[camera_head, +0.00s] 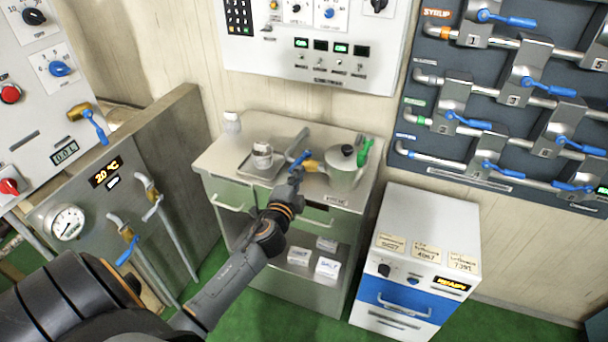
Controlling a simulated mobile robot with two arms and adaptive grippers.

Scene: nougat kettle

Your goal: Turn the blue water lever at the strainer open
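A small blue lever (300,159) shows on the cabinet top, beside a brass-yellow fitting (311,166). The fitting is next to a metal pot (343,172) with a black knob on top and a green handle (364,151) at its right; this looks like the strainer. My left gripper (296,173) is at the blue lever, at the end of my arm from the lower left. It is small and dark here, and I cannot tell whether its fingers touch or close on the lever. My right gripper is not in view.
A white-and-blue machine (415,265) stands right. Other blue levers are on the left panels and the dark right wall panel (490,130).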

